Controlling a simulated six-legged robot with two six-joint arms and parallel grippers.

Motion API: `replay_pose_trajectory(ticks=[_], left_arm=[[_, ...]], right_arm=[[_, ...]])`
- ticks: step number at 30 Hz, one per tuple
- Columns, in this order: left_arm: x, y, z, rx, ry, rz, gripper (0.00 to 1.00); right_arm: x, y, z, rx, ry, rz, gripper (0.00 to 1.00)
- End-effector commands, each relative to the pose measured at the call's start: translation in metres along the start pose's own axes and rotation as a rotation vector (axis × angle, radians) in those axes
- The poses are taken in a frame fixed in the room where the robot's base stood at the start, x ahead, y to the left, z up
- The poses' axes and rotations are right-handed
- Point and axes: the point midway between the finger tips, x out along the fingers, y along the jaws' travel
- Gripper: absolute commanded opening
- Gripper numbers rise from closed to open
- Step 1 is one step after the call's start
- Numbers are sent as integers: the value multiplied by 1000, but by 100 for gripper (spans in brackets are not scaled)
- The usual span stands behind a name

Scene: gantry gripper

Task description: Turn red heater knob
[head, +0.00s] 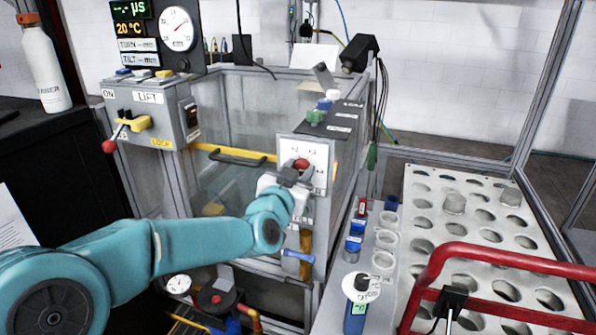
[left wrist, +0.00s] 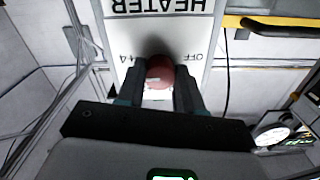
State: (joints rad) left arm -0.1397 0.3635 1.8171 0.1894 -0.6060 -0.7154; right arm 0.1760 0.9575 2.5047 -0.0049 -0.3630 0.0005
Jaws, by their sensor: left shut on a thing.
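The red heater knob (head: 301,164) sits on a white dial panel (head: 317,153) on the front of a grey control box. In the left wrist view the red knob (left wrist: 160,72) lies between the two dark fingers of my left gripper (left wrist: 160,88), which are shut on it. The panel there (left wrist: 120,30) reads HEATER upside down, with OFF on the right and 4 on the left. In the head view my left gripper (head: 292,176) reaches the panel from the lower left and partly covers the dial. My right gripper is not seen.
A blue lever (head: 298,256) sticks out below. A holed rack (head: 480,220) and a red rail (head: 500,258) stand at the right. A white bottle (head: 45,68) stands at the far left.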

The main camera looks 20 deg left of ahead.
Motion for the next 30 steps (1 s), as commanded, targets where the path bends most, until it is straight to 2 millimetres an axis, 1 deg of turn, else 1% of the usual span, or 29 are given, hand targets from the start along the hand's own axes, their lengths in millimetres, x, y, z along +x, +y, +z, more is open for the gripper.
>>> replay_pose_trajectory(ticks=[9,10,12,20,23,26,29,30], left_arm=[[0,0,-1,3,2,-1,6],[0,0,-1,3,2,-1,42],[0,0,-1,3,2,-1,61],[0,0,0,1,1,-1,61],[-5,0,0,1,1,0,61],[-19,0,0,1,1,0,61],[-43,0,0,1,2,0,61],[-54,0,0,1,3,-1,61]], right_arm=[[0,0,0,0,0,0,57],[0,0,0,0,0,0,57],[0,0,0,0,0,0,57],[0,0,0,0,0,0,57],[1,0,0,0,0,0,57],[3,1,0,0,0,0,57],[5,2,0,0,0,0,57],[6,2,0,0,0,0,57]])
